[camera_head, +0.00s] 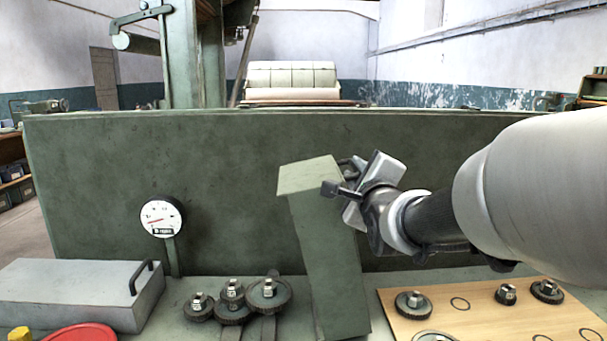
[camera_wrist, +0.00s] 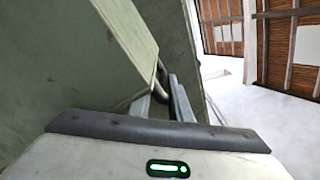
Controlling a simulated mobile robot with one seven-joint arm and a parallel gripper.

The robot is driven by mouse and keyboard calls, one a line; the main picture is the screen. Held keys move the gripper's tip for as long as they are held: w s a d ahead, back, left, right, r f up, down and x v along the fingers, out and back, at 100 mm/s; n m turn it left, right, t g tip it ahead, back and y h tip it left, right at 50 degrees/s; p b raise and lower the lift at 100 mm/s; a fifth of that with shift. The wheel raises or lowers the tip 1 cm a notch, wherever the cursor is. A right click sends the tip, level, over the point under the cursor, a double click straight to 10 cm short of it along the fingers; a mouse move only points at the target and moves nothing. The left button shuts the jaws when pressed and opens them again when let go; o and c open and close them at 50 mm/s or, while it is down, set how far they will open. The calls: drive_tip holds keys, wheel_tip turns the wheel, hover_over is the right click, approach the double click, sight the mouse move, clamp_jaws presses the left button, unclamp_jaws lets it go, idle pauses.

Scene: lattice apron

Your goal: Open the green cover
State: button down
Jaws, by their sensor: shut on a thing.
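In the wrist view the cover (camera_wrist: 125,30) fills the upper left, and the curved handle (camera_wrist: 161,75) shows by my gripper's fingers (camera_wrist: 165,100). The exact contact is partly hidden by the fingers.
Several gears (camera_head: 233,305) sit left of the cover's foot. A grey box with a handle (camera_head: 75,290) and a dial gauge (camera_head: 161,217) are further left. A wooden board (camera_head: 480,315) with gears lies right. A tall green panel (camera_head: 240,160) stands behind.

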drive_tip(key=shift+a+r, duration=0.35)
drive_tip(key=shift+r, duration=0.4)
drive_tip(key=c, duration=1.8)
unclamp_jaws()
drive_tip(key=shift+w+f, duration=0.1)
drive_tip(key=shift+f, duration=0.05)
drive_tip(key=shift+f, duration=0.15)
drive_tip(key=shift+s+d+b, duration=0.15)
drive_tip(key=shift+s+b, duration=1.15)
drive_tip(key=shift+s, duration=7.45)
